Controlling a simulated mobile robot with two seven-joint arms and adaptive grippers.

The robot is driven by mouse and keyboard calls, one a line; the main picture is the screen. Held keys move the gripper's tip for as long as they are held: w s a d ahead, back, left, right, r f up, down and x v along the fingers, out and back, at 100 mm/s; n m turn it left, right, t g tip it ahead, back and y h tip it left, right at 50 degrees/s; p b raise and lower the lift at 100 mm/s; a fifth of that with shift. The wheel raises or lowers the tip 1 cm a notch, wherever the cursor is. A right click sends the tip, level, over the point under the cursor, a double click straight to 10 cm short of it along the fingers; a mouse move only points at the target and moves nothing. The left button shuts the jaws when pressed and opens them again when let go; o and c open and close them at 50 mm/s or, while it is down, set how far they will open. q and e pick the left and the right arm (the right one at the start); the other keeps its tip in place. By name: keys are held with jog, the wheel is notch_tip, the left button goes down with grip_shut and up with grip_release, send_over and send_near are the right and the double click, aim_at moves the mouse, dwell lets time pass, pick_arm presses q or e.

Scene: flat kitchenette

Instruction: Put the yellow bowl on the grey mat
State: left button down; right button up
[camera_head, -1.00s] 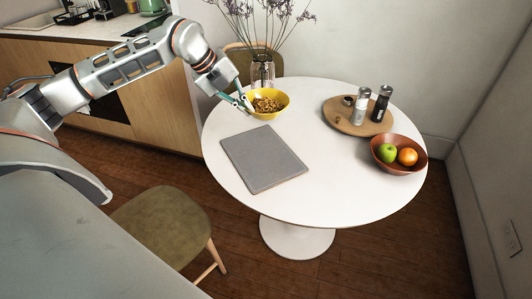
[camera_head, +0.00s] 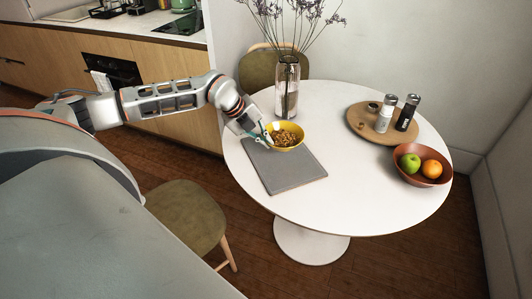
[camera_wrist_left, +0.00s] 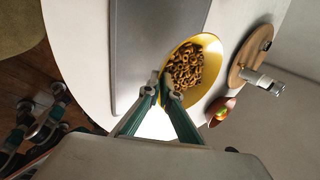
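The yellow bowl (camera_head: 286,141) holds ring-shaped cereal and overlaps the back edge of the grey mat (camera_head: 290,172) in the head view. The bowl also shows in the left wrist view (camera_wrist_left: 207,45), beside and partly in front of the mat (camera_wrist_left: 150,45). I cannot tell whether it touches the mat or hangs just above it. My left gripper (camera_head: 264,138) is shut on the bowl's near-left rim; its teal fingers meet there in the wrist view (camera_wrist_left: 165,88). My right gripper (camera_wrist_left: 42,98) shows at the wrist view's left edge, fingers apart and empty.
A glass vase (camera_head: 287,88) with dry stems stands behind the bowl. A round wooden board (camera_head: 366,127) with shakers and a brown fruit bowl (camera_head: 424,178) are to the right on the white table (camera_head: 370,205). The front of the mat is clear.

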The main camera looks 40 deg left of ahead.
pick_arm(q)
notch_tip(320, 180, down, 5)
jog(key=shift+f, duration=0.2)
jog(key=c, duration=2.3)
grip_release()
jog(key=v, duration=1.2)
